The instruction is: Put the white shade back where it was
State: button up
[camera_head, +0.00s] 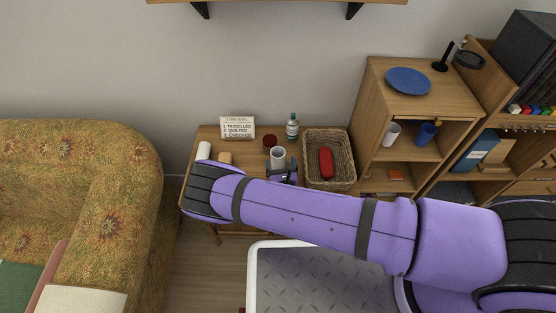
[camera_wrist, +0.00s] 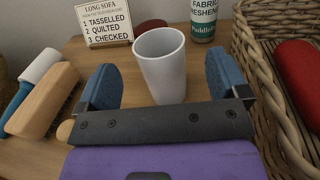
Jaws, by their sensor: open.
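A white, tapered, open-topped piece (camera_wrist: 163,72) stands upright on the small wooden table, and it also shows in the head view (camera_head: 278,156). It is the likeliest white shade, though it looks like a plain cup. My gripper (camera_wrist: 165,88) is open, with one blue finger on each side of it. Gaps show between it and both fingers, so I hold nothing. In the head view my gripper (camera_head: 282,172) is at the table's middle. Another whitish cup (camera_head: 392,133) stands on the wooden shelf at right.
A wicker basket (camera_head: 330,180) with a red case (camera_head: 326,162) stands close right of my gripper. A spray bottle (camera_head: 292,127), sign (camera_head: 237,127), dark red round item (camera_head: 270,141), lint roller (camera_wrist: 36,72) and wooden brush (camera_wrist: 44,100) surround it. A blue plate (camera_head: 408,81) lies on the shelf top.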

aim_at(278, 153)
jog(key=shift+w+a, duration=0.25)
jog(key=shift+w, duration=1.1)
jog(key=shift+w+a, duration=0.2)
jog(key=shift+w, duration=1.15)
jog(key=shift+c, duration=0.4)
jog(key=c, duration=1)
